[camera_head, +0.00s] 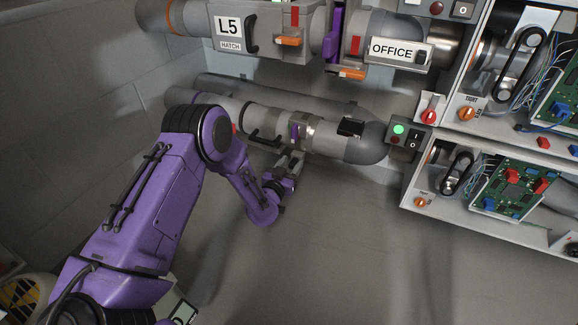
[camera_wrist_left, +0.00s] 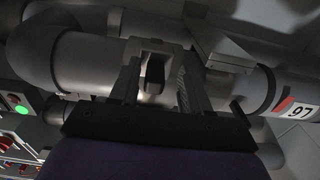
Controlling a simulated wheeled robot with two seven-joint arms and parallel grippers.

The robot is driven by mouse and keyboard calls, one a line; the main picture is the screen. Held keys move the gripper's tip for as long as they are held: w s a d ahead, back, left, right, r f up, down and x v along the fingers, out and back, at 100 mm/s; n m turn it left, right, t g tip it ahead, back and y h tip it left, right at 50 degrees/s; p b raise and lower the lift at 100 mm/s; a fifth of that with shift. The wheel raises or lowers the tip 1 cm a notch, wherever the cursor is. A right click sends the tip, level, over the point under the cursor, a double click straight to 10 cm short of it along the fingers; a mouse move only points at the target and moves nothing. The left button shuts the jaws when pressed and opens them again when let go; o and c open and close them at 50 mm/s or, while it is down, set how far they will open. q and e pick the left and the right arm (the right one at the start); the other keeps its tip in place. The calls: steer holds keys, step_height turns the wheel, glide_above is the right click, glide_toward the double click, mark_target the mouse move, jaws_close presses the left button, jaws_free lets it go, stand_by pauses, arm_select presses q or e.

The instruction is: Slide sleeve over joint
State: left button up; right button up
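The lower tube (camera_head: 232,113) runs along the wall to a grey elbow (camera_head: 366,146). A light metallic collar (camera_head: 310,133), probably the sleeve, is around the tube near a purple band (camera_head: 295,131). I cannot tell how much of the joint it covers. My left gripper (camera_head: 290,160) is just below this part of the tube. In the left wrist view, its two dark fingers (camera_wrist_left: 160,88) are spread apart on either side of a dark handle-like block (camera_wrist_left: 155,73) on the tube, with gaps visible. Contact is not clear. My right gripper is not in view.
Above is a larger tube with an L5 hatch label (camera_head: 229,31) and an OFFICE label (camera_head: 391,49). A switch box with a green light (camera_head: 399,129) sits right of the elbow. Open electronics shelves (camera_head: 490,140) stand at the right. The floor below is clear.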

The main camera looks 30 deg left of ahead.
arm_select(q)
steer(key=s+p, duration=0.1)
steer(key=s, duration=0.1)
steer(key=s+p, duration=0.2)
steer(key=s, duration=0.1)
steer(key=shift+s+d+r, duration=0.2)
steer(key=shift+s+d, duration=0.05)
steer(key=shift+s, duration=0.05)
steer(key=s, duration=0.1)
steer(key=s+p, duration=0.1)
steer(key=s, duration=0.3)
steer(key=shift+d+f, duration=0.1)
steer(key=shift+f, duration=0.15)
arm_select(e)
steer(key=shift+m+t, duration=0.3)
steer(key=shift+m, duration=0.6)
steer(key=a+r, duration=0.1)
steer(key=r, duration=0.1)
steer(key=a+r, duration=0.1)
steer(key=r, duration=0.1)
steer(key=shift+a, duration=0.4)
